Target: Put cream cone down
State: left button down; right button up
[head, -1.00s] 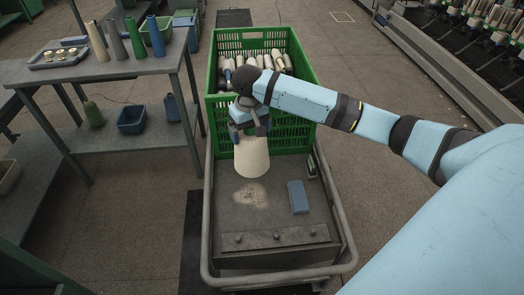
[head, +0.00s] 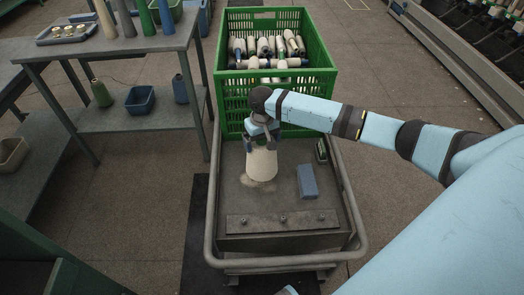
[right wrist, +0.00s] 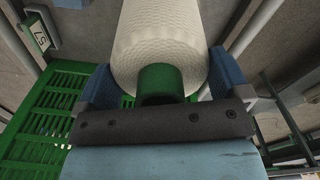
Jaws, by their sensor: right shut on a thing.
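The cream cone (head: 261,164) is upright, wide end down, over the dark deck of the cart (head: 240,195), close to a pale dusty patch. My right gripper (head: 262,136) is shut on the cone's upper end from above. In the right wrist view the cream cone (right wrist: 163,42) with its green top (right wrist: 161,83) sits between the two blue fingers of my right gripper (right wrist: 160,88). I cannot tell whether its base touches the deck. My left gripper is not in view.
A blue block (head: 307,182) lies right of the cone. A green crate (head: 318,75) with several cones stands behind it on the cart. A grey table (head: 150,65) with cones and trays is at the left.

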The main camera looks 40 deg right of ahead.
aim_at(261, 163)
notch_tip(261, 163, down, 4)
jog(key=shift+f+b, duration=0.2)
jog(key=shift+b, duration=0.2)
